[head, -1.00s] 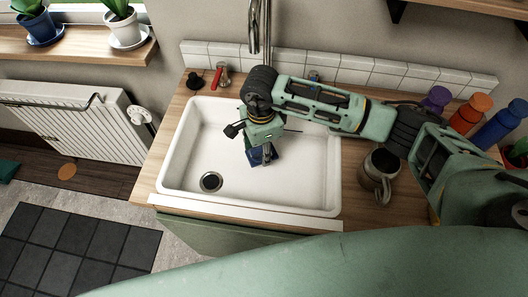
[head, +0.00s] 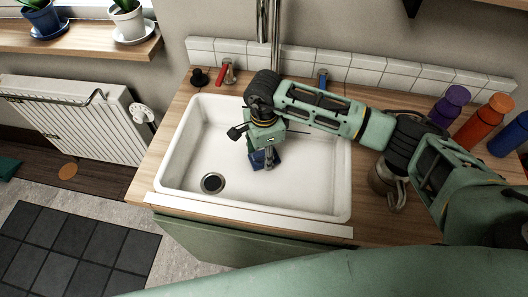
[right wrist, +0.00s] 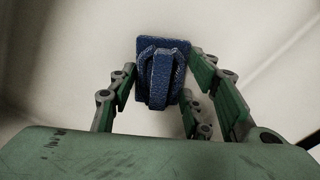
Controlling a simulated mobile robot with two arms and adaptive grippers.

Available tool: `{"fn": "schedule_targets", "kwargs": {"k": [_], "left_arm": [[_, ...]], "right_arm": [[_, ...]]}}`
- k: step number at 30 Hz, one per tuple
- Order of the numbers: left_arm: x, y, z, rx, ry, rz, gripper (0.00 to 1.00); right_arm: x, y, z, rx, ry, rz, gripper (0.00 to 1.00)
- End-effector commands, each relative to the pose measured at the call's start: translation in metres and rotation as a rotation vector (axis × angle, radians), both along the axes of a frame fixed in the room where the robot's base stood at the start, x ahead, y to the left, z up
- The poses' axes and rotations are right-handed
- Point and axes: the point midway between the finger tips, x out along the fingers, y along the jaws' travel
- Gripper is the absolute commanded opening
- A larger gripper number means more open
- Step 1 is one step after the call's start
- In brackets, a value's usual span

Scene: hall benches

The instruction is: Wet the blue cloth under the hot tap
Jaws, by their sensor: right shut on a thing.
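The blue cloth (head: 264,159) is a small folded piece, held inside the white sink (head: 205,125). It also shows in the right wrist view (right wrist: 160,75), between the fingers. My right gripper (head: 266,153) is shut on it and points down, to the right of the drain. I cannot tell whether the cloth touches the basin floor. The hot tap has a red handle (head: 221,72) behind the sink's back left. The metal spout (head: 263,30) stands at the back, behind my right wrist; I see no clear water stream. My left gripper is not in view.
A blue-handled tap (head: 322,77) is behind the sink, right of the spout. A dark stopper (head: 198,77) sits left of the red handle. A mug (head: 382,178) is partly hidden by my right arm. Purple (head: 449,105), orange (head: 484,122) and blue bottles (head: 510,133) stand at right.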

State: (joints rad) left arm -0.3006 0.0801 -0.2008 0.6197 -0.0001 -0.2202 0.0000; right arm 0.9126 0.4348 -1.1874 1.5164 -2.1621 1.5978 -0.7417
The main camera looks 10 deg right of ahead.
Motion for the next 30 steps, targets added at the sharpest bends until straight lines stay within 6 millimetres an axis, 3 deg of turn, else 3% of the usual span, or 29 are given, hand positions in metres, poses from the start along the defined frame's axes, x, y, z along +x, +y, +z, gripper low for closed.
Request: {"fn": "schedule_targets", "kwargs": {"k": [9, 10, 17, 26, 30], "left_arm": [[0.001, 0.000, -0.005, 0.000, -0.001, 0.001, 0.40], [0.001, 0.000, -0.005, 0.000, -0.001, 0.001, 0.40], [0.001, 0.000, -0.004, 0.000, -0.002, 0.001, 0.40], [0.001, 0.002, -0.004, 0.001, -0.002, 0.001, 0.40], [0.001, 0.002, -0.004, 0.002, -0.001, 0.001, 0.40]], "right_arm": [[0.000, 0.000, -0.005, 0.000, 0.000, 0.000, 0.25], [0.000, 0.000, -0.004, 0.000, 0.000, 0.000, 0.45], [0.000, 0.000, -0.004, 0.000, 0.000, 0.000, 0.66], [0.000, 0.000, -0.003, 0.000, 0.000, 0.000, 0.67], [0.001, 0.000, 0.007, 0.000, -0.002, 0.001, 0.67]]}}
